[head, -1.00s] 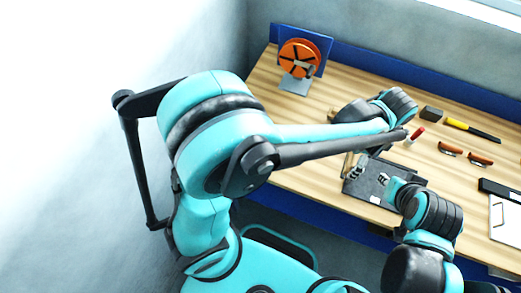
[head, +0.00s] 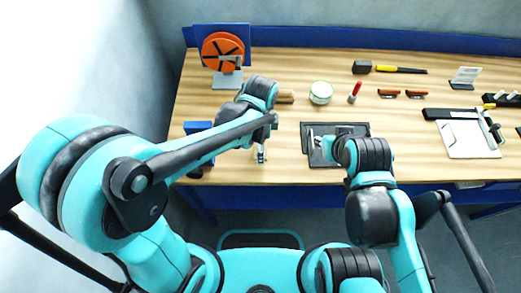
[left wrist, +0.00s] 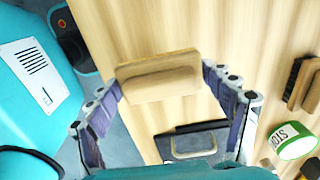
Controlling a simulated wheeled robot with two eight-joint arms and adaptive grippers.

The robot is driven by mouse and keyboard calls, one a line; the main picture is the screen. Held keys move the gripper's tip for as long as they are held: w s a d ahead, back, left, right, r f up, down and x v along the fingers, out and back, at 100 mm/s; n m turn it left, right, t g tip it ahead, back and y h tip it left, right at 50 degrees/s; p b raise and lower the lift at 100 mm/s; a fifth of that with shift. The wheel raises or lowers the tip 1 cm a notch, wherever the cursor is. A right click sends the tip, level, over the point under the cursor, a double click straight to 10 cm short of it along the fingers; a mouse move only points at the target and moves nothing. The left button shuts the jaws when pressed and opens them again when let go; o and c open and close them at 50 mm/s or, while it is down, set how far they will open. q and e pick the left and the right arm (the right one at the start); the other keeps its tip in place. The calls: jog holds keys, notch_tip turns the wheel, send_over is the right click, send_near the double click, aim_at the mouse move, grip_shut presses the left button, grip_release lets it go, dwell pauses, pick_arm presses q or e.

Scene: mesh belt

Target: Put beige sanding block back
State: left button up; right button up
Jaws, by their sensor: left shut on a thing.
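The beige sanding block (left wrist: 158,78) is between the two fingers of my left gripper (left wrist: 165,100) in the left wrist view, which is shut on it above the bench. In the head view my left gripper (head: 261,152) points down, left of a dark tray (head: 311,130), and its arm hides most of the block. The tray also shows in the left wrist view (left wrist: 209,128), below the block. My right gripper (head: 334,150) is over the tray; its fingers are too hidden to tell their state.
A brown brush (head: 286,97), a round green-and-white tin (head: 321,92) and a red-topped marker (head: 355,92) stand behind. An orange disc device (head: 223,50) is back left, a blue object (head: 198,130) at left, a clipboard (head: 470,140) at right. Bare wood lies between.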

pick_arm(q)
notch_tip(320, 180, down, 4)
jog(key=shift+b, duration=0.7)
jog(key=shift+r, duration=0.1)
jog(key=o, duration=0.8)
jog(key=shift+f, duration=0.2)
jog(key=o, duration=0.4)
jog(key=shift+c, duration=0.2)
jog(key=shift+r, duration=0.1)
